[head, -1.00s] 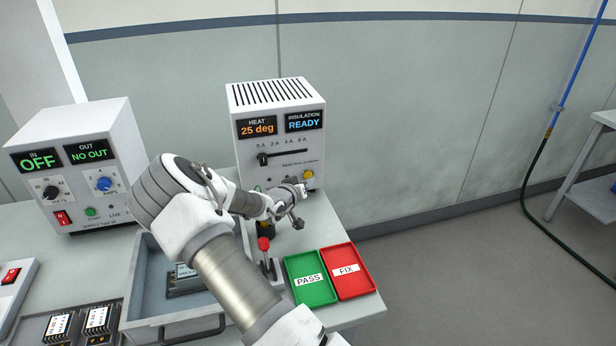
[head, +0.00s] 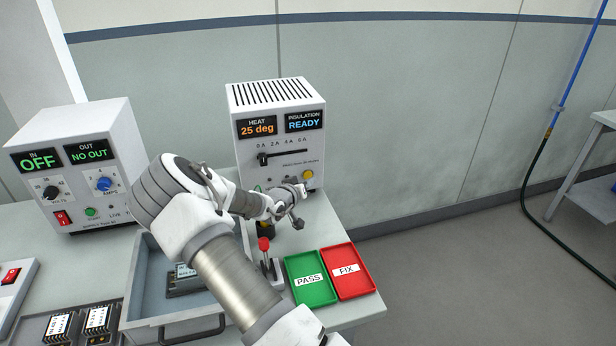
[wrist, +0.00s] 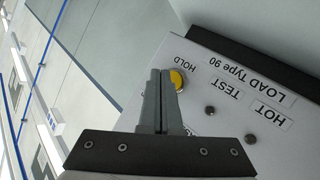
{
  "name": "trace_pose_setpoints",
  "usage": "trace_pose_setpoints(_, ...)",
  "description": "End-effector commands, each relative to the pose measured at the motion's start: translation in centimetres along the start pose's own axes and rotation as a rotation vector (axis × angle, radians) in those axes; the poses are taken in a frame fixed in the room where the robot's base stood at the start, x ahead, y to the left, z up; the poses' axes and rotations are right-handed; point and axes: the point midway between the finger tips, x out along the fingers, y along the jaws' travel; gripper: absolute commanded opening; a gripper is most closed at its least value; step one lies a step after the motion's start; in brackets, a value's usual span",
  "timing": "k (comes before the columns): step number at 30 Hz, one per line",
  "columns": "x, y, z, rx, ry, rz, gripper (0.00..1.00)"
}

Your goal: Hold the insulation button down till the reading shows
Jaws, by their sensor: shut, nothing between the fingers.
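The insulation button is a round yellow button (head: 308,174) low on the front of the white load box (head: 282,180). The box's INSULATION display (head: 304,121) shows READY in blue. In the wrist view the yellow button (wrist: 177,79) sits beside the word HOLD, right at the tips of my gripper (wrist: 163,74). The fingers are shut together with nothing between them. The left part of the button is hidden behind a fingertip. I cannot tell whether the tips touch it. In the head view my gripper (head: 301,190) is just below the button.
A HEAT display (head: 257,127) reads 25 deg above a slider (head: 263,159). A supply box (head: 75,165) stands left. A grey drawer (head: 150,290) is beneath my arm. A red-topped lever (head: 264,244), a green PASS tray (head: 310,278) and a red FIX tray (head: 346,270) are nearby.

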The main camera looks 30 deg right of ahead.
Motion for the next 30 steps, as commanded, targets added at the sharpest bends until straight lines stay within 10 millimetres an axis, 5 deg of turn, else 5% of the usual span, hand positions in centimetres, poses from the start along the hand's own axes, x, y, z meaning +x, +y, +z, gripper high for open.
trace_pose_setpoints(30, 0.61, -0.39, -0.43, 0.000, 0.000, 0.001, 0.00)
